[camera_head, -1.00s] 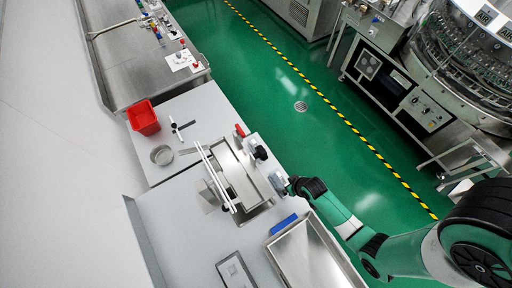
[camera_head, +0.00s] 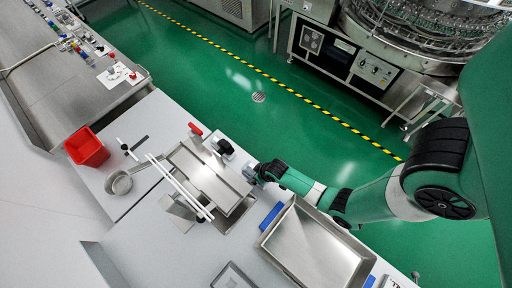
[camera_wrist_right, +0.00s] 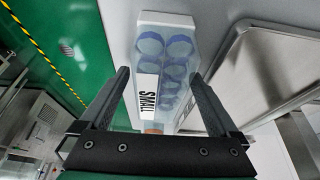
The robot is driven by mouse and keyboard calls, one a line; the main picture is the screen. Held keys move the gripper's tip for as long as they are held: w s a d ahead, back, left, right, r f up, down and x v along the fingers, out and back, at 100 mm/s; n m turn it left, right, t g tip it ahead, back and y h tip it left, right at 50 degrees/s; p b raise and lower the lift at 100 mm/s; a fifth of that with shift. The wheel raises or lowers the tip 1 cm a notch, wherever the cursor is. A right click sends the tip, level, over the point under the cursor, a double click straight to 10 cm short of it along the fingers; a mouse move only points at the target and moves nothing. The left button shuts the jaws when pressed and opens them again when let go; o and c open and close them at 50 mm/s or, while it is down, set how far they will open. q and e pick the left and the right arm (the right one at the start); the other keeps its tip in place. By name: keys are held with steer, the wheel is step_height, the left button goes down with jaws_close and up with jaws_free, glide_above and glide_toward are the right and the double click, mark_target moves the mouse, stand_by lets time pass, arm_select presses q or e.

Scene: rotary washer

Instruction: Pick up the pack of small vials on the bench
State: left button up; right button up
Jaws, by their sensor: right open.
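The pack of small vials (camera_wrist_right: 168,58) fills the middle of the right wrist view. It is a clear pack with round blue caps in rows and a white label with black lettering. My right gripper (camera_wrist_right: 160,76) is open, with one dark finger on each side of the pack. I cannot tell whether either finger touches it. In the head view my right gripper (camera_head: 258,172) is at the bench's floor-side edge, beside a steel tray unit (camera_head: 213,178); the pack is too small to make out clearly there. My left gripper is not in view.
A large steel tray (camera_head: 311,247) and a blue block (camera_head: 271,216) lie nearer on the bench. A black knob (camera_head: 223,147) and a red handle (camera_head: 195,129) stand beyond the gripper. A red bin (camera_head: 87,147) and a round metal bowl (camera_head: 119,183) are farther left. Green floor is open beyond the bench.

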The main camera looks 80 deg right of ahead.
steer(key=shift+w+f, duration=0.1)
steer(key=shift+f, duration=0.2)
steer(key=shift+r, duration=0.1)
jaws_close()
steer(key=shift+r, duration=0.1)
